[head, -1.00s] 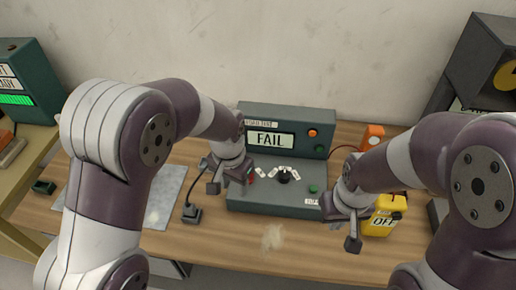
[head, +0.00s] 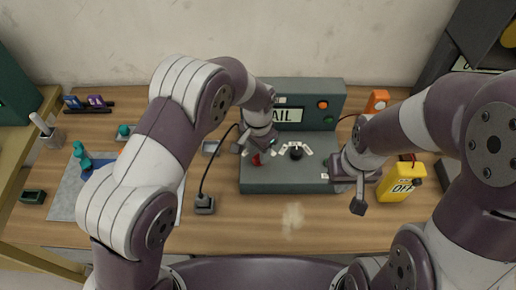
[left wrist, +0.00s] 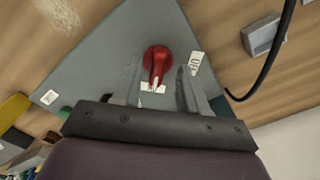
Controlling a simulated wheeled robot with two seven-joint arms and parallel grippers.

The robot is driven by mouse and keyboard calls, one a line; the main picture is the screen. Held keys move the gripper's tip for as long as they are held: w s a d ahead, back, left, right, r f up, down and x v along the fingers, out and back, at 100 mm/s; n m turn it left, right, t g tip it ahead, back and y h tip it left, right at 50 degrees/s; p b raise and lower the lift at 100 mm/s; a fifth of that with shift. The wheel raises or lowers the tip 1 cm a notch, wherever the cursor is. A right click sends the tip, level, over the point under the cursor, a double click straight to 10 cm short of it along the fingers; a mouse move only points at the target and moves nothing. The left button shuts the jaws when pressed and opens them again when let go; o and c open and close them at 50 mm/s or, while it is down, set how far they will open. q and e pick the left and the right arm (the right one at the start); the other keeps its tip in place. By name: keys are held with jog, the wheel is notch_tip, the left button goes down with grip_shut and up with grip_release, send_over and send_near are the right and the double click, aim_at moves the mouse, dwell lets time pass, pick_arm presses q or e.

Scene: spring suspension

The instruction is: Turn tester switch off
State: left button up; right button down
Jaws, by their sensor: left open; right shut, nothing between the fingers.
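The tester (head: 290,180) is a dark grey-green console with a lit display (head: 288,116), partly covered by my left arm, with "AIL" showing. Its red switch (head: 256,159) is at the left of the sloping panel. In the left wrist view the red switch (left wrist: 157,60) points toward the gripper, with a label partly under it and another beside it. My left gripper (head: 259,148) is open over the switch; in the wrist view its fingers (left wrist: 158,80) stand either side of the lever, apart from it. My right gripper (head: 358,200) is shut and empty by the tester's right end.
A yellow box (head: 400,183) labelled OFF stands right of the tester, close to my right gripper. An orange item (head: 377,101) is behind it. The table front is mostly clear.

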pick_arm(q)
jog(key=shift+s+d+f, duration=0.2)
jog(key=shift+d+f, duration=0.05)
jog(key=shift+f, duration=0.1)
jog(key=shift+w+a+f, duration=0.1)
jog(key=shift+w+a, duration=0.05)
jog(key=c, duration=0.4)
grip_shut()
